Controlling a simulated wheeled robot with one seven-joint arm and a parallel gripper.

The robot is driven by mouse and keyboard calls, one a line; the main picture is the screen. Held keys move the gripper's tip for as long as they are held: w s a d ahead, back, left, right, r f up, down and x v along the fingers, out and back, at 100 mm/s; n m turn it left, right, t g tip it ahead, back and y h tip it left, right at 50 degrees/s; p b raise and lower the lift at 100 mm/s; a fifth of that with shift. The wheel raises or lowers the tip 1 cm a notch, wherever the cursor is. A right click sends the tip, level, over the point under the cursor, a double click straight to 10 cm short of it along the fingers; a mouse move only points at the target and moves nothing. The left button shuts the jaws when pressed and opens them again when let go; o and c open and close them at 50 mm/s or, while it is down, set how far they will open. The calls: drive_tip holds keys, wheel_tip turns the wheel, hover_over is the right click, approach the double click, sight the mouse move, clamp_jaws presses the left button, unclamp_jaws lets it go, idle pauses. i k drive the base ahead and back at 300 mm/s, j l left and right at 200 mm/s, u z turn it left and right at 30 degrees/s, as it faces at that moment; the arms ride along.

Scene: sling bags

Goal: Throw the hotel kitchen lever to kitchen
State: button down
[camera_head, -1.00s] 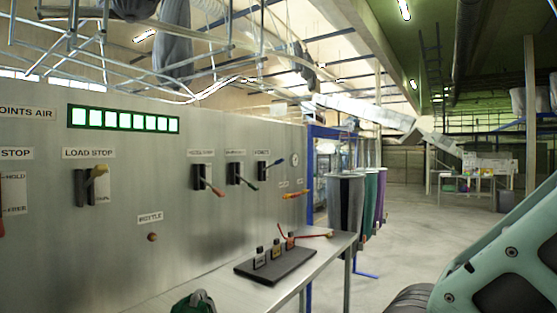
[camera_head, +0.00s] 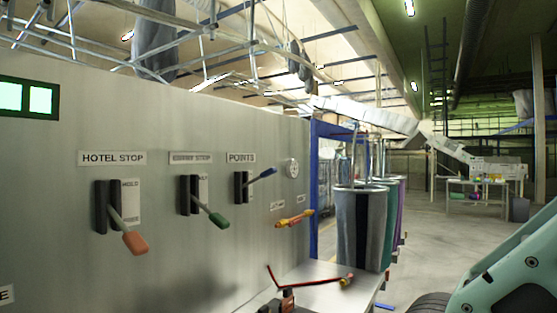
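Three levers stand in a row on the grey wall panel (camera_head: 60,190). Under the "HOTEL STOP" sign is a lever with an orange grip (camera_head: 135,243), pointing down. Under the middle "STOP" sign, whose first word is blurred, is one with a green grip (camera_head: 218,220), also down. Under the "POINTS" sign is a lever with a blue grip (camera_head: 262,173), sticking out to the right and slightly up. I cannot read any "kitchen" marking, so I cannot tell from lettering which lever is the hotel kitchen one. My gripper is not in view.
A yellow and red handle (camera_head: 296,219) and a round gauge (camera_head: 291,168) are right of the levers. A bench (camera_head: 312,277) with a red cord (camera_head: 312,285) juts out below. Hanging bags (camera_head: 360,222) stand beyond; open floor (camera_head: 430,240) lies to the right.

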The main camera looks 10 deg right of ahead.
sight(270, 172)
drive_tip(key=i+l, duration=0.1)
drive_tip(key=i, duration=0.45)
drive_tip(key=i+l, duration=0.1)
drive_tip(key=i, duration=0.45)
drive_tip(key=z, duration=0.05)
